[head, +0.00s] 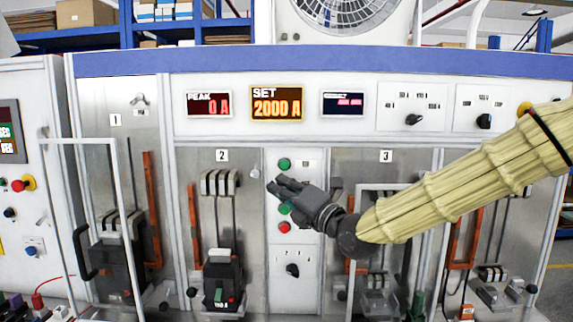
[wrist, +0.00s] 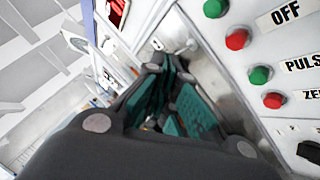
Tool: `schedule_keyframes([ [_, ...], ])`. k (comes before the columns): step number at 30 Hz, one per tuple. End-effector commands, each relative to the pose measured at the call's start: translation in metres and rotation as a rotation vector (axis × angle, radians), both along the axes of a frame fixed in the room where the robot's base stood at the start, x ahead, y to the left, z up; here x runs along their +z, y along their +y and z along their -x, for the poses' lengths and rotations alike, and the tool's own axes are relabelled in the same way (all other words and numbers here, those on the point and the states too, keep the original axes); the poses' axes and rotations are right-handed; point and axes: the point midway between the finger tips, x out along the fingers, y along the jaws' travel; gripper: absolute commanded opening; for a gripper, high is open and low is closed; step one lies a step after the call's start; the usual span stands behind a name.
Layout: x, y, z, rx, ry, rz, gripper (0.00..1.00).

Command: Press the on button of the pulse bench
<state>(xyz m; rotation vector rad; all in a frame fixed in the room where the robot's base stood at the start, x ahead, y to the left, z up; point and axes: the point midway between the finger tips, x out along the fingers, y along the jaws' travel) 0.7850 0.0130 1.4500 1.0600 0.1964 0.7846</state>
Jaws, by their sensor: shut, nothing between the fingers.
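The pulse bench (head: 330,62) has a narrow button column between bays 2 and 3. Its top green button (head: 284,164) has a small label beside it, too small to read in the head view. My gripper (head: 276,187) is shut and empty, in front of the column just below that button, hiding the red button under it. Whether it touches the panel I cannot tell. In the wrist view the top green button (wrist: 215,8) sits at the upper edge, its label out of frame. Below it are a red OFF button (wrist: 237,39), a green PULSE button (wrist: 260,75) and another red button (wrist: 273,101).
The set display (head: 277,103) reads 2000 A and the peak display (head: 209,104) 0 A. A breaker (head: 222,278) stands in bay 2. A selector knob (head: 292,270) is lower on the column. Metal frame bars (head: 125,220) stand out at the left.

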Motion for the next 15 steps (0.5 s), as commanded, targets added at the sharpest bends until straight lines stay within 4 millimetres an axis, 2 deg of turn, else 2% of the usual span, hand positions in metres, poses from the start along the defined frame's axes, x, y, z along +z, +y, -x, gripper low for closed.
schedule_keyframes([
  [4, 0.0062, -0.0013, 0.0011, -0.002, -0.018, 0.005, 0.0],
  [15, 0.0065, -0.0077, -0.0002, -0.011, -0.018, 0.005, 0.0],
])
